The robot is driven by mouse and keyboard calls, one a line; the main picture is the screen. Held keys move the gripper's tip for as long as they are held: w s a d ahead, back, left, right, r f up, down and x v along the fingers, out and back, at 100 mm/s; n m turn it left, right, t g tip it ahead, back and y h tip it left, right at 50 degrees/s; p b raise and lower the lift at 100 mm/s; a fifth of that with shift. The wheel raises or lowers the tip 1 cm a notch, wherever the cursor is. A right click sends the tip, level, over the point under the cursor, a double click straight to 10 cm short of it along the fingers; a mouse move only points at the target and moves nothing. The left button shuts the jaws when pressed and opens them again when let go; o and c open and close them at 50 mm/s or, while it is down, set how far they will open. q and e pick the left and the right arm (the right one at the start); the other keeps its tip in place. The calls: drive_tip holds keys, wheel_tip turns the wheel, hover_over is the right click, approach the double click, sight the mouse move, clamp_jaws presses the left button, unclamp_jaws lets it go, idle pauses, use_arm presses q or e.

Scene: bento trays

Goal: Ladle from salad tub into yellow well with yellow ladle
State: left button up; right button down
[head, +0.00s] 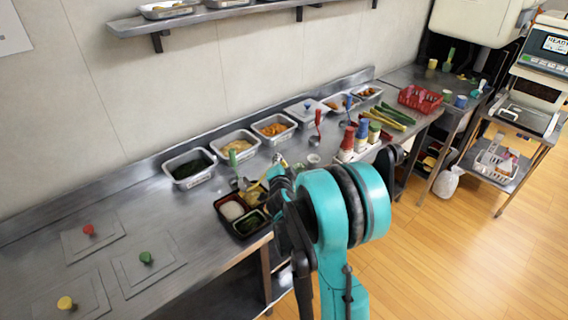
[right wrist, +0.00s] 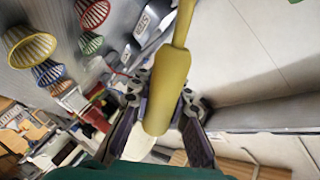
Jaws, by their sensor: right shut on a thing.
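My right gripper (right wrist: 155,120) is shut on the thick handle of the yellow ladle (right wrist: 168,92); the handle's thin end runs up out of the right wrist view, and the bowl is not clear. In the head view my right gripper (head: 278,172) is above the counter, just right of the bento tray (head: 240,237), and my teal arm partly covers it. The tray has a well of white rice, a green-rimmed well in front and a yellowish well (head: 252,197) at the back right. A metal tub of pale yellow food (head: 235,134), likely the salad tub, stands behind the tray. My left gripper is not in view.
A tub of dark greens (head: 190,155) and a tub of orange food (head: 274,118) flank the pale one. A green-handled utensil (head: 233,158) stands by the tray. Bottles (head: 347,140) stand to the right. Lids with coloured knobs (head: 88,230) lie at left.

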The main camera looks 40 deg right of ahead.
drive_tip(key=w+a+r+n+h+p, duration=0.3)
drive_tip(key=w+a+r+n+p, duration=0.2)
drive_tip(key=a+r+n, duration=0.5)
drive_tip(key=shift+a+r+t, duration=0.2)
drive_tip(key=shift+r+t, duration=0.1)
drive_tip(key=shift+r, duration=0.55)
drive_tip(key=shift+a, duration=0.1)
